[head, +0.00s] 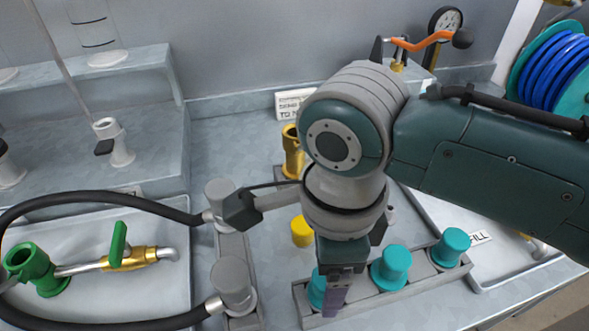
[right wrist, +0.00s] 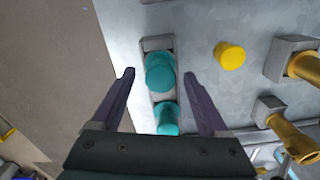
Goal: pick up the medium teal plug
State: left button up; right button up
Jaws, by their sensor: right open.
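In the head view, teal plugs stand in a grey slotted rack (head: 350,310) at the front. The left teal plug (head: 315,287) is partly hidden by my right gripper (head: 334,302). The middle teal plug (head: 390,268) and right teal plug (head: 451,246) are clear of it. I cannot tell for certain which is the medium one. My right gripper points down over the rack's left part. In the right wrist view, its open fingers (right wrist: 158,78) stand either side of one teal plug (right wrist: 160,72), with a gap each side. Another teal plug (right wrist: 167,118) is nearer the palm.
A yellow plug (head: 302,232) stands behind the rack. Grey plugs (head: 233,285) with black hoses stand to the left. A brass fitting (head: 292,150) is behind, and a green valve (head: 118,245) lies on the left tray. A blue hose reel (head: 555,70) is at the far right.

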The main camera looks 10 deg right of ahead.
notch_tip(320, 180, down, 2)
jog(key=shift+f, duration=0.15)
jog(key=shift+d, duration=0.1)
grip_shut()
dwell(0.5)
